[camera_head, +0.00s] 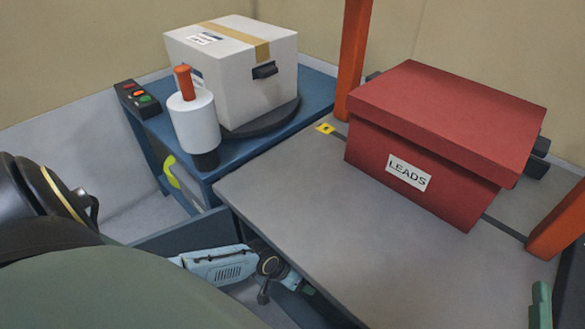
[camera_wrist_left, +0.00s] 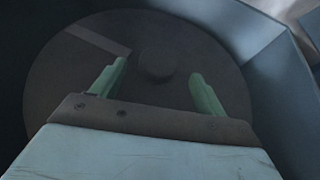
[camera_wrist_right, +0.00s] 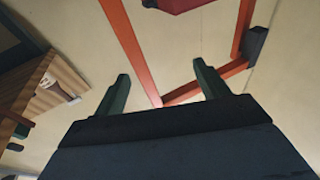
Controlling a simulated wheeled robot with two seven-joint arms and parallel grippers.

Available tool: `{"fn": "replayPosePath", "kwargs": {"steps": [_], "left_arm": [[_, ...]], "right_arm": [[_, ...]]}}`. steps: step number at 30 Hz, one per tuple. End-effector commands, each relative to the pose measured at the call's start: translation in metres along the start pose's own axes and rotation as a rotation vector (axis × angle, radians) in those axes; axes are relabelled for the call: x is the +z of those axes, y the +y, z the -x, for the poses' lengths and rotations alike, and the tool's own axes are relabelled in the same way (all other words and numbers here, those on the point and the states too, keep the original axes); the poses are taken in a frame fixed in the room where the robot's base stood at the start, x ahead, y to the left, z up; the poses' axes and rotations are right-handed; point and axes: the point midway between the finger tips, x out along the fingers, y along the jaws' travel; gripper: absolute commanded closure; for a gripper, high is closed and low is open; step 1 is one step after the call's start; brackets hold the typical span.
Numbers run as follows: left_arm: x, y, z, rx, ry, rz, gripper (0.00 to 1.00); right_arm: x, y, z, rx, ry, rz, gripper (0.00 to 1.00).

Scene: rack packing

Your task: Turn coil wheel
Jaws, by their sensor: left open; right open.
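In the left wrist view, a dark round disc (camera_wrist_left: 75,85), which looks like the wheel, fills most of the picture. It has a round hub (camera_wrist_left: 157,63) and a lighter bar (camera_wrist_left: 97,39) at its upper left. My left gripper (camera_wrist_left: 158,70) is open in front of the disc, with its green fingers either side of the hub in the picture. I cannot tell whether they touch it. My right gripper (camera_wrist_right: 160,71) is open and empty. One green finger (camera_head: 541,305) shows at the head view's lower right.
A red LEADS box (camera_head: 440,135) stands on the grey table (camera_head: 300,200) between orange posts (camera_head: 354,55). A blue cabinet (camera_head: 235,150) carries a white carton (camera_head: 230,75), a white roll (camera_head: 194,122) and a button box (camera_head: 137,98). Blue panels (camera_wrist_left: 285,90) flank the disc closely.

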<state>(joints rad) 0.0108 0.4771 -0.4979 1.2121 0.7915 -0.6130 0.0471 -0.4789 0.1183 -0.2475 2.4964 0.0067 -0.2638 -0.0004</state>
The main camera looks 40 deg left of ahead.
Motion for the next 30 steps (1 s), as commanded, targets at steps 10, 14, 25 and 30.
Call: {"fn": "replayPosePath", "kwargs": {"steps": [10, 14, 25, 30], "left_arm": [[0.000, 0.000, 0.023, 0.000, -0.001, 0.000, 0.26], [0.000, 0.000, 0.027, 0.000, -0.001, 0.000, 0.26], [0.001, 0.000, 0.029, 0.001, -0.001, 0.000, 0.26], [0.000, 0.000, 0.029, 0.001, -0.001, 0.000, 0.26]], "right_arm": [[0.052, 0.011, 0.014, 0.028, -0.345, 0.011, 0.26], [0.065, 0.014, 0.021, 0.035, -0.425, 0.012, 0.26], [0.074, 0.016, 0.026, 0.039, -0.481, 0.012, 0.26], [0.073, 0.015, 0.026, 0.039, -0.480, 0.012, 0.26]]}}
